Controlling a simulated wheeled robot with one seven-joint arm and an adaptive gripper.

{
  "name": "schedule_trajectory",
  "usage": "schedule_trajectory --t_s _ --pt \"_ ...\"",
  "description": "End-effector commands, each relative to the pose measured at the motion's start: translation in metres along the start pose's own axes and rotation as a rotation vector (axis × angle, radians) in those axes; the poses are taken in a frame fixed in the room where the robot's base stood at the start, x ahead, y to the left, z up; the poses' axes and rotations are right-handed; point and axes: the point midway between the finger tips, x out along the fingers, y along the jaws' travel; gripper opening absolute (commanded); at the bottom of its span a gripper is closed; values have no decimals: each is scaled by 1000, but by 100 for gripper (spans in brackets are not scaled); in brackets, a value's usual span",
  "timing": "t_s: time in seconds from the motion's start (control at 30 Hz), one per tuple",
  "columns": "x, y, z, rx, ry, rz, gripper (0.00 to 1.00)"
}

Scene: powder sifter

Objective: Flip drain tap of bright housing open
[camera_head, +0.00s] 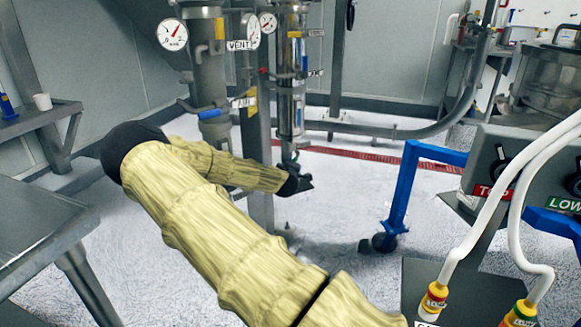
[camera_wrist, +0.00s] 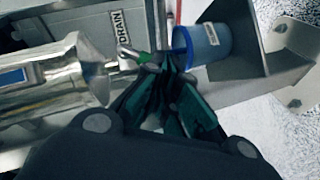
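The bright housing (camera_head: 290,75) is the shiny upright cylinder right of the grey post in the head view. In the wrist view its polished metal body (camera_wrist: 50,95) lies at the left. The drain tap, with a small green handle (camera_wrist: 140,56), sits right of the DRAIN label (camera_wrist: 121,40). My gripper (camera_wrist: 170,66) has its dark fingertips close together, right beside the tap handle; I cannot tell if they touch it. In the head view my gripper (camera_head: 297,184) is below the bright housing's lower end. Nothing is seen held between the fingers.
A blue cup (camera_wrist: 208,44) is just right of my fingertips, beside a grey metal bracket (camera_wrist: 262,55). A blue wheeled frame (camera_head: 405,190) and control panel (camera_head: 515,165) stand to the right.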

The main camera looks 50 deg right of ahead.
Motion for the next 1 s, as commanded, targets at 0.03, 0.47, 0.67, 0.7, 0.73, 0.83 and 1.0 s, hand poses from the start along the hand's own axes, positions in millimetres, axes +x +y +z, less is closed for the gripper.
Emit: schedule_trajectory --t_s 0.03,0.47,0.67,0.7,0.73,0.83,1.0 --pt "2 6 -9 3 16 8 0" --pt "3 6 -7 1 15 10 0" --pt "-2 7 -8 1 15 9 0" --pt "-6 7 -9 0 15 9 0" --pt "-9 7 -9 0 14 8 0" --pt "-22 10 -6 0 6 8 0" --pt "-52 11 -2 1 -2 8 0"
